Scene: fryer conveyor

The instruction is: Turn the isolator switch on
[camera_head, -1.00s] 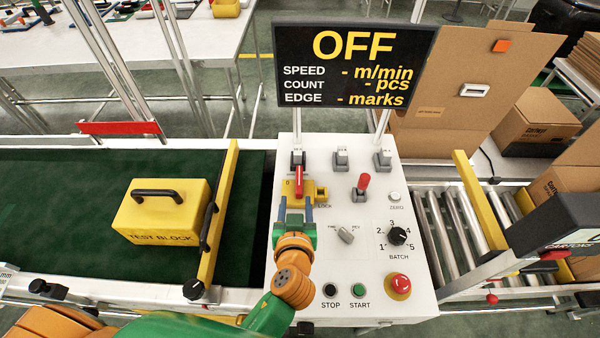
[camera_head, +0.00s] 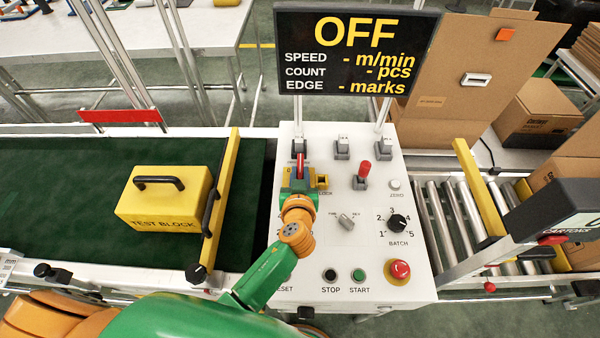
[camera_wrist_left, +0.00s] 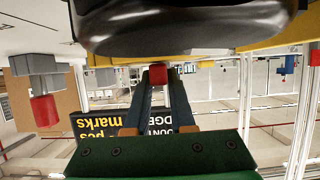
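The isolator switch has a red handle (camera_head: 300,164) on a yellow plate (camera_head: 321,181) at the upper left of the white control panel (camera_head: 335,262). My left gripper (camera_head: 299,174) is at the handle, with a finger on either side, and hides much of the plate. In the left wrist view the red handle's end (camera_wrist_left: 158,73) shows between the two fingertips (camera_wrist_left: 157,85). The fingers look apart; firm contact with the handle cannot be made out. The display (camera_head: 355,50) reads OFF. My right gripper is not in view.
A second red-tipped lever (camera_head: 362,172) stands to the right. A selector (camera_head: 345,221), batch knob (camera_head: 397,223), start button (camera_head: 358,275) and red emergency stop (camera_head: 399,270) are lower. A yellow test block (camera_head: 160,205) sits on the green belt (camera_head: 60,200) at left.

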